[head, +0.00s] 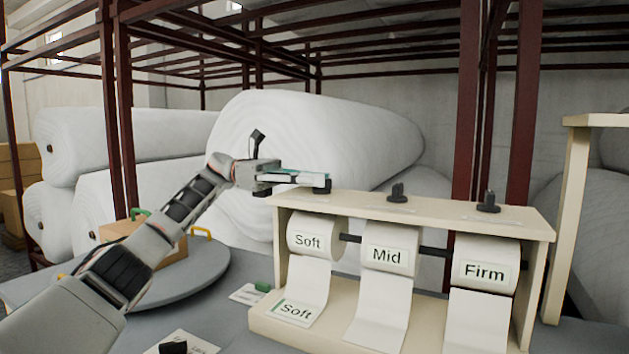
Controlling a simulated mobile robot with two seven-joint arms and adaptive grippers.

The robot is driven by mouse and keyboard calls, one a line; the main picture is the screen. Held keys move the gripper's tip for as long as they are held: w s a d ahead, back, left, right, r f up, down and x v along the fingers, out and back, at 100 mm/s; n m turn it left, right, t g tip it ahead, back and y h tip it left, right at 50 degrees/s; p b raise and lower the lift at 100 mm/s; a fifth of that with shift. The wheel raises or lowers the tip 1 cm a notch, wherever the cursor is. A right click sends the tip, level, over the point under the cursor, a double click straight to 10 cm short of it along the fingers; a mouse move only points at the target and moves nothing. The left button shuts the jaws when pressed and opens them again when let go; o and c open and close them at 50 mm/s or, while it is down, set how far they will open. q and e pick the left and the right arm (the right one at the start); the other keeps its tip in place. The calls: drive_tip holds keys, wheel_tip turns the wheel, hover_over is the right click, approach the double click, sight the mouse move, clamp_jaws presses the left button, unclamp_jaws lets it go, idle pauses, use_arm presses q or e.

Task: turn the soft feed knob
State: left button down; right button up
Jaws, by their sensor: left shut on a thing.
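A cream dispenser stand (420,212) holds three white wadding rolls: the Soft roll (312,225) at left, the Mid roll (388,235) and the Firm roll (486,250) at right. A strip hangs from each roll. On the top board stand the dark Mid knob (397,192) and Firm knob (488,203). My left gripper (322,184) reaches in from the left over the board's left end, above the Soft roll. It is shut on the soft feed knob, which its fingers mostly hide. My right gripper is out of view.
A round grey turntable (195,278) with a cardboard box (165,245) stands at left, behind my left arm. A small green block (263,286) lies on a card near the stand. Big wadding rolls (380,140) and dark red racks (525,100) fill the back. A cream post stands at right.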

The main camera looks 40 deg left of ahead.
use_arm(q)
drive_tip(key=c, duration=2.1)
unclamp_jaws()
drive_tip(key=shift+d+r, duration=0.1)
drive_tip(key=shift+c, duration=0.2)
drive_tip(key=v, duration=0.7)
drive_tip(key=shift+a, duration=0.3)
